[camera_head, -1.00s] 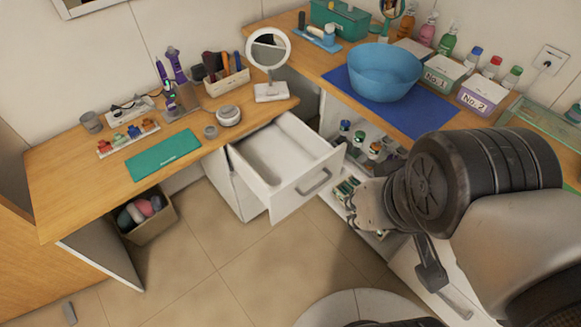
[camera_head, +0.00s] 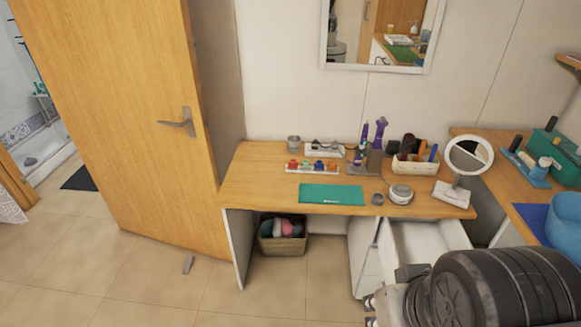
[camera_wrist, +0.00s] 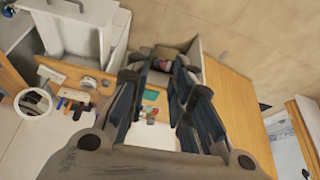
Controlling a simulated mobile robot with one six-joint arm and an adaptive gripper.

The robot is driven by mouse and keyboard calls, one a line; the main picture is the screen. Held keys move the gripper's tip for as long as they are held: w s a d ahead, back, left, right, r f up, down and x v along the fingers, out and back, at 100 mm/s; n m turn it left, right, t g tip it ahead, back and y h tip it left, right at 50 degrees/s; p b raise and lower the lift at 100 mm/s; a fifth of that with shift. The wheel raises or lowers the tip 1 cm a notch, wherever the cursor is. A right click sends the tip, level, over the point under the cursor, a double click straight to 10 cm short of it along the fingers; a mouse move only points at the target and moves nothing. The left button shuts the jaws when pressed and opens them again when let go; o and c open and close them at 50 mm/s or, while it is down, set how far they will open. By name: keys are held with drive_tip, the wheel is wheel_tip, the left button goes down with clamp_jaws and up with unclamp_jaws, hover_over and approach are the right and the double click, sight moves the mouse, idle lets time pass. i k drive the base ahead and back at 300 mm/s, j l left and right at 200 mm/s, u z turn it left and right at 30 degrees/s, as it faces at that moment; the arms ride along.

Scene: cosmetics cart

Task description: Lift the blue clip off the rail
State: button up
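A pale rail (camera_head: 312,171) lies on the wooden desk, behind the green mat (camera_head: 332,194). Several small coloured clips (camera_head: 318,165) sit in a row on it. They are too small to tell for sure which one is blue. My gripper (camera_head: 371,311) is low at the bottom of the head view, in front of the desk and well apart from the rail, partly cut off by the picture's edge. In the wrist view my gripper (camera_wrist: 160,82) has its fingers spread with nothing between them; part of the desk shows far beyond the gap.
An open white drawer (camera_head: 425,238) juts out below the desk's right part, close to my arm. A round mirror (camera_head: 468,157), a brush holder (camera_head: 416,164) and purple-topped tools (camera_head: 379,135) stand right of the rail. A basket (camera_head: 283,244) is under the desk. Open floor lies left.

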sight(318, 165)
drive_tip(key=i+j, duration=0.1)
drive_tip(key=i, duration=0.6)
drive_tip(key=i+z, duration=0.1)
drive_tip(key=i, duration=0.6)
drive_tip(key=i+j, duration=0.2)
drive_tip(key=i, duration=0.5)
drive_tip(key=l+z, duration=0.05)
